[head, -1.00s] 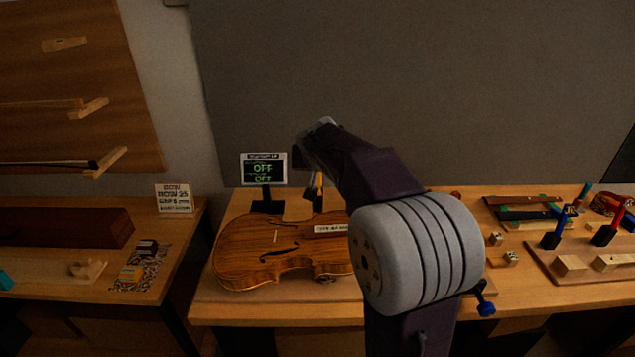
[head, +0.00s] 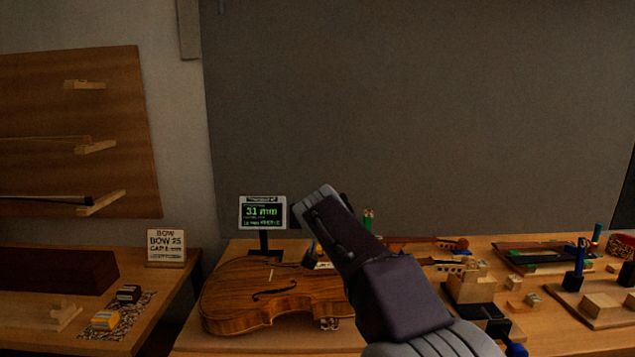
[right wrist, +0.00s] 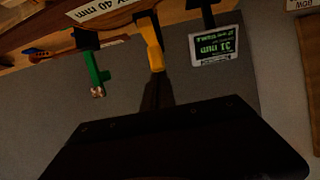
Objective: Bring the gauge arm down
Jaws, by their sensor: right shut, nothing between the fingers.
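The gauge's display (head: 262,213) stands on a dark post behind the violin body (head: 265,298) and reads 3.1 mm in green; it also shows upside down in the right wrist view (right wrist: 213,45). A yellow bar (right wrist: 150,45), probably the gauge arm, shows in the right wrist view beside the display. In the head view my right gripper hides that bar. My right gripper (head: 309,254) is shut and empty, above the violin's far edge. In the right wrist view its dark fingers (right wrist: 157,92) point at the yellow bar; I cannot tell whether they touch it. My left gripper is not in view.
A green post-like tool (right wrist: 95,72) stands near the yellow bar. To the right are wooden blocks (head: 470,287) and a tool board (head: 590,308). A bow sign (head: 166,247) stands on the left bench. The wall behind is bare.

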